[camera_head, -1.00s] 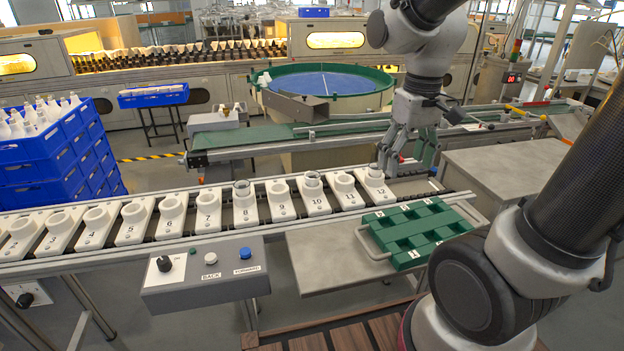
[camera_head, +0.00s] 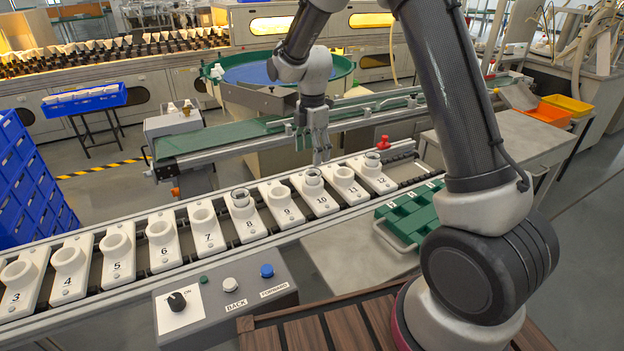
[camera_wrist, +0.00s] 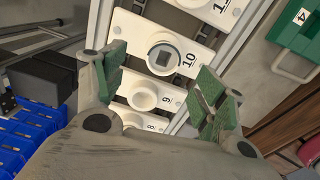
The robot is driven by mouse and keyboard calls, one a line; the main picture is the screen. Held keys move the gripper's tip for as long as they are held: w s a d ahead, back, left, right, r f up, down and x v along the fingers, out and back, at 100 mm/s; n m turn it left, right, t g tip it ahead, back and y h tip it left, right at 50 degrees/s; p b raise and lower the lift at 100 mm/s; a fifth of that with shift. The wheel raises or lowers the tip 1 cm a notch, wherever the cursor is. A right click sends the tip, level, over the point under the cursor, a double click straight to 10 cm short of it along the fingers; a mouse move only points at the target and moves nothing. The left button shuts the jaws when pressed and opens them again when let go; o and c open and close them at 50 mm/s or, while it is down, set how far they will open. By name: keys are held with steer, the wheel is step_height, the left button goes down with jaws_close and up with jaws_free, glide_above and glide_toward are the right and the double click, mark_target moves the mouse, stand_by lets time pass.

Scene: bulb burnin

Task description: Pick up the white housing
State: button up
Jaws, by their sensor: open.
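White numbered holders stand in a row on the conveyor. In the head view, holders 8 (camera_head: 249,226), 10 (camera_head: 320,201) and 12 (camera_head: 376,183) each hold a round piece with a clear or grey rim; I cannot tell which piece is the white housing. My gripper (camera_head: 320,158) points down just behind and above holder 10. In the wrist view my gripper (camera_wrist: 162,78) is open, its green-padded fingers on either side of the round piece (camera_wrist: 167,58) in holder 10 (camera_wrist: 144,32). That piece has a white rim and a dark square inside. Nothing is between the pads.
A green tray (camera_head: 383,214) lies on the metal table right of the conveyor. A control box (camera_head: 228,303) with a knob and buttons stands in front. Blue crates (camera_head: 30,185) are at left. A green belt (camera_head: 215,140) runs behind, and a red knob (camera_head: 383,143) stands near holder 12.

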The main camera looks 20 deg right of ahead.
mark_target(313, 173)
steer(key=shift+n, duration=0.3)
steer(key=f, duration=0.7)
steer(key=shift+s+f, duration=0.3)
steer(key=shift+f, duration=0.1)
steer(key=c, duration=1)
